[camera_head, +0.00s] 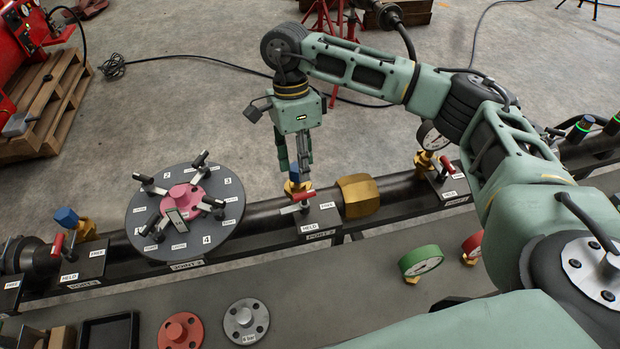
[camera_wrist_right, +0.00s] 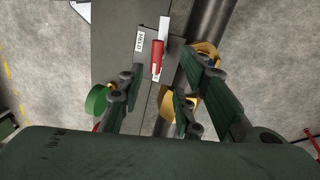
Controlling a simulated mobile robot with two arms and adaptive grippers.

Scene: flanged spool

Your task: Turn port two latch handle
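The port two latch has a red-gripped handle (camera_head: 292,209) on a dark block with a FREE label to its right and a HELD label in front. A gold fitting (camera_head: 297,187) and a blue piece (camera_head: 295,173) show just behind it. My right gripper (camera_head: 300,175) points down over this spot. In the wrist view, its fingers (camera_wrist_right: 160,80) are spread apart. A red handle (camera_wrist_right: 157,55) with a pale bar and a HELD label shows between and beyond the fingertips, apparently untouched. My left gripper is not in view.
A grey numbered disc (camera_head: 220,228) with a pink hub and clamps stands left along the black pipe. A gold collar (camera_head: 358,196) is close on the right. A green gauge (camera_head: 420,260), a red flange (camera_head: 181,331) and a grey flange (camera_head: 246,320) lie on the front bench.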

